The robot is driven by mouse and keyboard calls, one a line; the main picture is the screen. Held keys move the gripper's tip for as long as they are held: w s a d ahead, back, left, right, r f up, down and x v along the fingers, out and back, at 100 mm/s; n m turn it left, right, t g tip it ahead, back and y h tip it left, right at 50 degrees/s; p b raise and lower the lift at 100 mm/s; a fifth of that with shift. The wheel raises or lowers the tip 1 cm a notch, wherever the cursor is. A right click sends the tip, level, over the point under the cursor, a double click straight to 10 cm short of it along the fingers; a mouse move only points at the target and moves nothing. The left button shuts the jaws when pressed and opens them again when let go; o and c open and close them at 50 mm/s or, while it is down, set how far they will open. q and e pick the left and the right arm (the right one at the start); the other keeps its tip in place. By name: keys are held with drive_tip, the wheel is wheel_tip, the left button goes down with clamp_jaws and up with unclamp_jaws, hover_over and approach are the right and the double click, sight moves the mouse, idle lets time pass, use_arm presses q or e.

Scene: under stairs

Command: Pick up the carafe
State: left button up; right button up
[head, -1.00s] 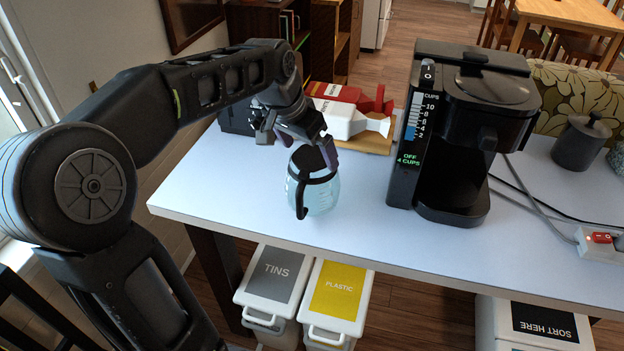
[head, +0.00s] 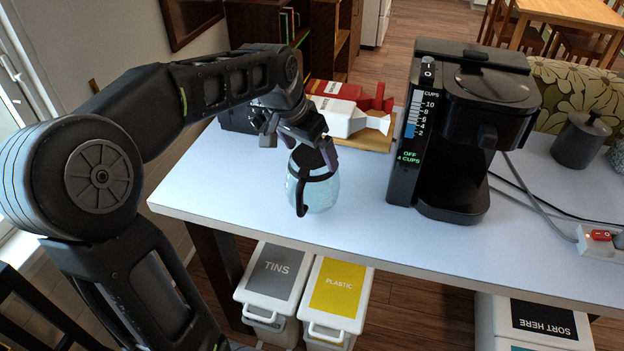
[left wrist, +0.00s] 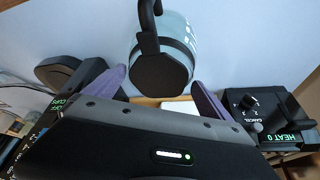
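The carafe (head: 318,194) is a clear glass jug with a black lid, band and handle. It stands upright on the white table (head: 235,190), left of the coffee maker, its handle toward the front. My left gripper (head: 309,154) is at the top of the carafe and partly hides its lid. In the left wrist view, its purple fingers are spread to either side of the carafe's black lid (left wrist: 161,80), with visible gaps. The gripper is open and holds nothing. My right gripper is not in view.
A black coffee maker (head: 468,130) stands to the right, with cables and a power strip (head: 600,240) beyond. Red and white cartons (head: 340,113) lie on a wooden board behind the carafe. A dark appliance with dials (left wrist: 262,112) shows in the left wrist view. Bins stand below the table.

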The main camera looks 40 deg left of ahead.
use_arm(q)
drive_tip(key=c, duration=1.3)
drive_tip(key=shift+o, duration=0.2)
wheel_tip(320, 180, up, 10)
idle(0.3)
drive_tip(key=o, duration=1.5)
clamp_jaws()
idle(0.4)
